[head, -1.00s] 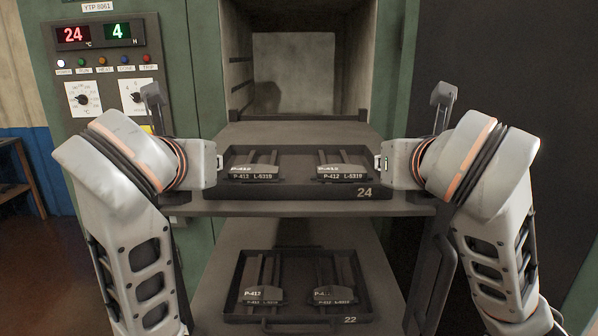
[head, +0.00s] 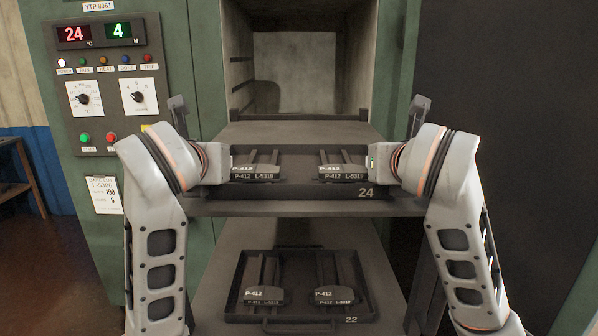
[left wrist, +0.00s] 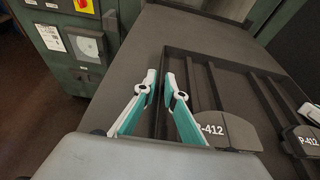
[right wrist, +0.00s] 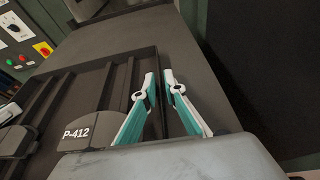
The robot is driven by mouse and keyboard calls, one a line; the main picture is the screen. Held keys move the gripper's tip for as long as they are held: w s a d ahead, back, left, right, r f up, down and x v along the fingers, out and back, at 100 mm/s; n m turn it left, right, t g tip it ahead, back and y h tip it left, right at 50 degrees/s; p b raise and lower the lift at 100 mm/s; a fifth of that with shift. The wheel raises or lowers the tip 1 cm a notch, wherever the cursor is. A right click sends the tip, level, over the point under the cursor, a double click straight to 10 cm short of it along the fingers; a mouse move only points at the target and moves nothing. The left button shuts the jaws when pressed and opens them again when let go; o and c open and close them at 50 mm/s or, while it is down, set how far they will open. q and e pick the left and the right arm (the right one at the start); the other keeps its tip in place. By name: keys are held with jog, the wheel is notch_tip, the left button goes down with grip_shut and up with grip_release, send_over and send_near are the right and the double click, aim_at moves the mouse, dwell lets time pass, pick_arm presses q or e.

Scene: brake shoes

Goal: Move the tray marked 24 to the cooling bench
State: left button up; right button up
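The dark tray marked 24 (head: 318,192) lies level on the upper shelf in front of the open oven chamber. It holds brake shoes labelled P-412 (head: 256,171) on its left and right sides. My left gripper (head: 228,164) is at the tray's left end; in the left wrist view its fingers (left wrist: 160,76) are close together with the side wall between them. My right gripper (head: 372,163) is at the right end, its fingers (right wrist: 159,76) likewise shut on the right wall. I cannot identify the cooling bench.
A tray marked 22 (head: 295,319) with more brake shoes sits on the lower shelf (head: 225,300). The oven chamber (head: 295,75) behind is empty.

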pick_arm(q)
grip_shut()
pick_arm(e)
grip_shut()
pick_arm(q)
jog(key=shift+r, duration=0.25)
pick_arm(e)
jog(key=shift+r, duration=0.25)
